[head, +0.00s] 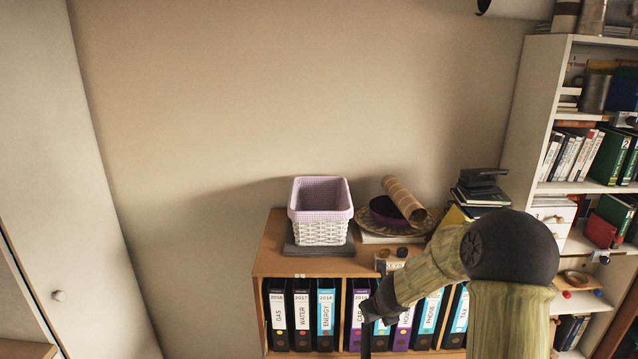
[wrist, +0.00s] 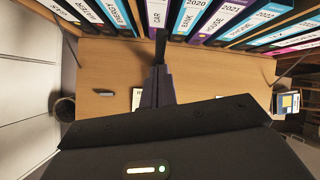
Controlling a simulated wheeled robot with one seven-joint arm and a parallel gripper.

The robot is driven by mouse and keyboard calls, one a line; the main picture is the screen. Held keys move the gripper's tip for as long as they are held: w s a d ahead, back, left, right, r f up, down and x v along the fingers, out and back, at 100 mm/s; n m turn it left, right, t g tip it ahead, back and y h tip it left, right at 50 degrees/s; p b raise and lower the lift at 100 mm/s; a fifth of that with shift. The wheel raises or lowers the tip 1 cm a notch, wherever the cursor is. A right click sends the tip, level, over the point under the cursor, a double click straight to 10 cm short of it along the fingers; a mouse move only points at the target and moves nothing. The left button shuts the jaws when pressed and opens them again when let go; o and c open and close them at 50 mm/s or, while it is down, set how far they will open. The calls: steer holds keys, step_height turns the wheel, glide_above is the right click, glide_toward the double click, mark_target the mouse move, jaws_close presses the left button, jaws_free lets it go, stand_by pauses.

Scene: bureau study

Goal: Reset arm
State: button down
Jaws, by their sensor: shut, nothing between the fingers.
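My arm reaches in from the lower right of the head view, in front of the low wooden cabinet. My gripper (head: 367,322) hangs pointing down before the row of binders and is partly hidden by my own arm links. In the wrist view my gripper (wrist: 160,40) shows its dark fingers closed together, with nothing held between them. The fingertips are near the binder spines; I cannot tell whether they touch.
Several labelled binders (head: 326,316) fill the cabinet (head: 270,262). A bookshelf (head: 527,110) is at right, a white door (head: 75,200) at left. The wrist view shows a brown surface (wrist: 105,75).

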steer(key=s+a+r+n+g+b, duration=0.1)
steer(key=s+a+n+g+b, duration=0.1)
steer(key=s+n, duration=2.4)
steer(key=n+g+b, duration=0.1)
steer(key=n+g, duration=0.1)
steer(key=n, duration=0.4)
steer(key=shift+s+n+b, duration=0.3)
steer(key=shift+b, duration=0.05)
steer(key=shift+r, duration=0.1)
